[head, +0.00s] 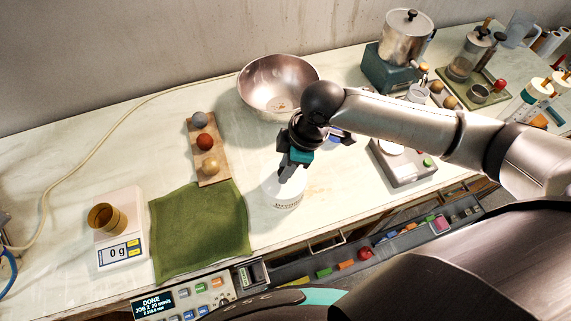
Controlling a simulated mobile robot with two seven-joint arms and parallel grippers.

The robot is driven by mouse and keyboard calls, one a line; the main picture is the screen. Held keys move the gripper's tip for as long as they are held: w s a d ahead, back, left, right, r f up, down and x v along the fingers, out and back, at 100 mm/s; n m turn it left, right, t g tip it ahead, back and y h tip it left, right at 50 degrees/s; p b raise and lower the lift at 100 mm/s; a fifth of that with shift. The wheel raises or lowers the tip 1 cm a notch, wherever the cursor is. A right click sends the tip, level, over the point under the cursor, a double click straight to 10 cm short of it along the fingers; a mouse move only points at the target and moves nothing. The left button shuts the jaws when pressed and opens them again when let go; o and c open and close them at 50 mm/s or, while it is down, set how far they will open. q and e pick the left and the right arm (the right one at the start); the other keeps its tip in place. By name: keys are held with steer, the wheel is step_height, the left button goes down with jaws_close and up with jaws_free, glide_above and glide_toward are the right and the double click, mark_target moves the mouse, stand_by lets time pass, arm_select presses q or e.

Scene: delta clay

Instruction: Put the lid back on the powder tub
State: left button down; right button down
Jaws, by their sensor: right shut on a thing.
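The white powder tub (288,204) stands upright on the bench near its front edge, with dark lettering low on its side. My right gripper (288,178) points down at the top of the tub, its dark fingers shut on what appears to be the pale lid. The fingers hide much of the lid, and white blends with white, so I cannot tell whether the lid touches the tub's rim. My left gripper is not in view.
A steel bowl (262,75) stands behind the gripper. A board with three balls (212,178) and a green cloth (200,232) lie left of the tub. A scale (122,256) bears a brown cup (106,219). Another device (405,172) stands right.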

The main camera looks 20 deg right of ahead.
steer(key=shift+p, duration=0.45)
stand_by(0.3)
steer(key=shift+f+p, duration=0.15)
steer(key=shift+p, duration=0.2)
stand_by(0.8)
steer(key=shift+p, duration=0.4)
stand_by(0.4)
stand_by(0.4)
steer(key=shift+c, duration=0.4)
jaws_free()
step_height(320, 180, up, 5)
steer(key=p, duration=0.5)
steer(key=shift+f, duration=0.15)
steer(key=shift+r, duration=1.15)
